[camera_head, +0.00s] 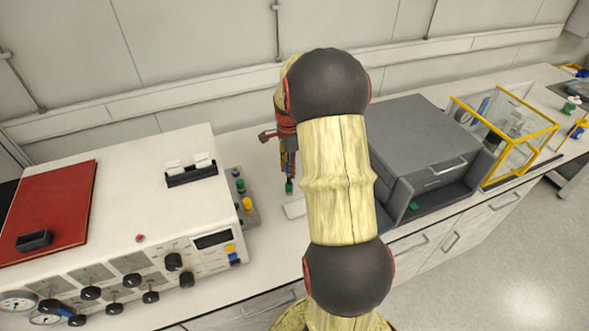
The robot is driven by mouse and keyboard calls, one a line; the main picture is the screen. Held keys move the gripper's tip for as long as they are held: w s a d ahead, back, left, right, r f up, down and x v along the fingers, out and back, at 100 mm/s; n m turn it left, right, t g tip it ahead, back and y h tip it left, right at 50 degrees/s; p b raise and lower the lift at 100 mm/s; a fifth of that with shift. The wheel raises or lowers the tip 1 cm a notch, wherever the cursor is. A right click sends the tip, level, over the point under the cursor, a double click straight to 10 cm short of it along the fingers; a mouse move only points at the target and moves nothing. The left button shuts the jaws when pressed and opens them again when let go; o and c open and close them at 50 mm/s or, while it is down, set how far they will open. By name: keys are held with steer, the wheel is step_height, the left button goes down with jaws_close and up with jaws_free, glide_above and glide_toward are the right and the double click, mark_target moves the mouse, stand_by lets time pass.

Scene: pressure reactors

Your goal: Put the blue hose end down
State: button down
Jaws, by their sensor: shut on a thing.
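My gripper (289,176) hangs downward between the white reactor unit and the dark grey cabinet, partly hidden behind my own arm. It is shut on the blue hose end, of which little can be made out; a small green tip (289,187) shows at the fingers. The held thing is above the bench, close to a small white block (294,208). I cannot tell whether it touches the block. No hose run can be made out.
The white unit (140,190) with knobs and gauges is at left, bearing a red panel (50,212). A grey holder (251,214) with coloured fittings stands beside it. The dark grey cabinet (415,140) and yellow-framed box (548,128) are at right. A narrow bench strip (280,245) is free.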

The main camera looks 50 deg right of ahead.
steer(key=w+d+f+b, duration=0.1)
steer(key=w+d+f, duration=0.3)
steer(key=w, duration=0.1)
steer(key=w+d+f+b, duration=0.1)
steer(key=w+d+f, duration=0.3)
steer(key=d+f, duration=0.1)
steer(key=shift+w+d+f, duration=0.2)
steer(key=shift+w, duration=0.2)
steer(key=shift+w+d+f, duration=0.1)
steer(key=shift+f, duration=0.15)
steer(key=shift+f+b, duration=0.55)
steer(key=shift+f, duration=0.95)
steer(key=shift+f, duration=0.1)
steer(key=shift+f, duration=0.35)
steer(key=shift+f, duration=0.15)
steer(key=c, duration=1.6)
jaws_free()
